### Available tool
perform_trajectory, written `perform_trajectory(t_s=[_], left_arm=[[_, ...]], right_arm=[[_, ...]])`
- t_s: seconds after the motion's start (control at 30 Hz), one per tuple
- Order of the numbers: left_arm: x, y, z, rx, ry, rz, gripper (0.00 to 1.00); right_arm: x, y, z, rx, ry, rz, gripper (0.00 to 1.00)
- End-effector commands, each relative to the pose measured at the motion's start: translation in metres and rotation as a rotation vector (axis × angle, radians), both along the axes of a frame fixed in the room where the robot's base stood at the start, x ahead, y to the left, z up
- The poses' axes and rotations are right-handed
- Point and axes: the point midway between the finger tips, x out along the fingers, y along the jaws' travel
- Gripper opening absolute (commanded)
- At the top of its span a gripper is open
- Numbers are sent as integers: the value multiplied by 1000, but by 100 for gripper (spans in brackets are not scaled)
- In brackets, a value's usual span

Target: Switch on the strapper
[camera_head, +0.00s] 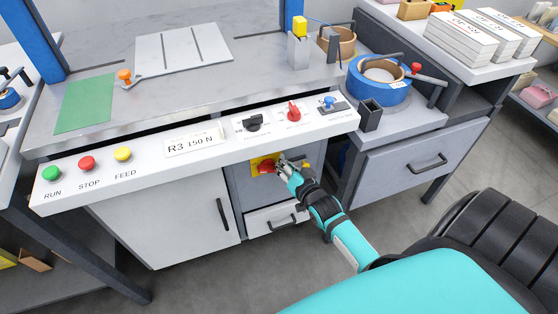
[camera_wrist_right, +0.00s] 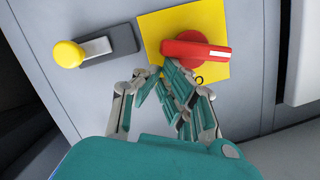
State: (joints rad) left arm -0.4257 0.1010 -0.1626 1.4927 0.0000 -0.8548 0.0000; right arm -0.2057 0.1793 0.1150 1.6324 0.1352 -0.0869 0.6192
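The strapper has a long white control panel (camera_head: 215,143) with a green RUN button (camera_head: 51,173), a red STOP button (camera_head: 87,163) and a yellow FEED button (camera_head: 123,154). Below the panel, a red rotary switch (camera_head: 266,168) sits on a yellow plate (camera_head: 256,161). In the right wrist view the red switch (camera_wrist_right: 197,50) has its handle lying roughly crosswise, with a white mark at its right end. My right gripper (camera_head: 284,165) has its fingertips close together and empty, just below the handle's left end (camera_wrist_right: 160,72). Contact with the switch is unclear. My left gripper is out of view.
A yellow-knobbed lever (camera_wrist_right: 70,53) sits left of the plate. The panel also carries a black knob (camera_head: 252,123), a red knob (camera_head: 293,111) and a blue toggle (camera_head: 329,101). The panel overhangs the switch. A drawer (camera_head: 272,217) is below it.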

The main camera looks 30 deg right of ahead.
Motion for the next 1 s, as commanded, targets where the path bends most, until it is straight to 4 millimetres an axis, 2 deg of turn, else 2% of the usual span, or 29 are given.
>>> perform_trajectory(t_s=[0.2, 0.57, 0.83, 1.0], left_arm=[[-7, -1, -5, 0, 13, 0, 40], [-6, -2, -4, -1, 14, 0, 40], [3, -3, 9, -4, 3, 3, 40], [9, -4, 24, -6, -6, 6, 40]], right_arm=[[-1, -1, -5, 69, -13, 1, 0], [-1, -3, -11, 203, -47, 1, 0], [-1, -4, -17, 315, -74, 0, 0], [-1, -5, -20, 383, -91, 1, 0]])
